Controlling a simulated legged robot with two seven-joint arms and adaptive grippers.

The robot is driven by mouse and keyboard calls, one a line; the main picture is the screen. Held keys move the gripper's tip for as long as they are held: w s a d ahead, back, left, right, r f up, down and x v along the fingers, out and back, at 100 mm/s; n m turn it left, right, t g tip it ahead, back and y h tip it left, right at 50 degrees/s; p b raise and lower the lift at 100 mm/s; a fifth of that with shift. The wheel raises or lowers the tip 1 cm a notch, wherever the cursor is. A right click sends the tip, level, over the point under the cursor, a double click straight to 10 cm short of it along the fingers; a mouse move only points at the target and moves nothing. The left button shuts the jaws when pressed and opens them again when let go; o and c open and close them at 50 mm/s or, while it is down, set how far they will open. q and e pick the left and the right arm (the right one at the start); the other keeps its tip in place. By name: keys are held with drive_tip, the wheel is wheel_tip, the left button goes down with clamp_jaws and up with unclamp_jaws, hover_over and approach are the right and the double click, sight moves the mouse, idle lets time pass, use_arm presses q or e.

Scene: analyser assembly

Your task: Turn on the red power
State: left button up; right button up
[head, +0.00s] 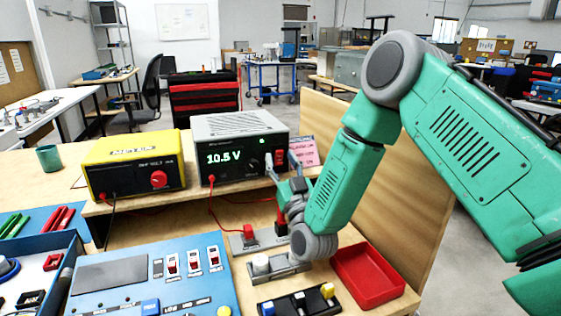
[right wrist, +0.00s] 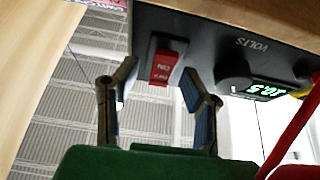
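The dark grey power supply (head: 240,150) stands on the raised shelf, with its green display reading 10.5 V. Its red rocker switch (head: 279,157) is on the right side of its front panel. The switch also shows in the right wrist view (right wrist: 167,66), marked ON, with the panel upside down there. My right gripper (head: 281,166) is open and empty in front of the switch. In the right wrist view its fingers (right wrist: 158,80) stand apart on either side of the switch, and I cannot tell whether they touch the panel. My left gripper is not in view.
A yellow meter (head: 132,165) stands left of the supply. A red cable (head: 213,207) hangs from the supply's front. Below are a blue switch panel (head: 150,280), a red tray (head: 368,277) and a grey fixture (head: 280,268). A wooden side panel (head: 385,165) rises on the right.

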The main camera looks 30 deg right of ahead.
drive_tip(key=shift+r, duration=0.15)
wheel_tip(320, 180, up, 10)
drive_tip(key=shift+f, duration=0.2)
drive_tip(key=shift+f, duration=0.1)
idle(0.6)
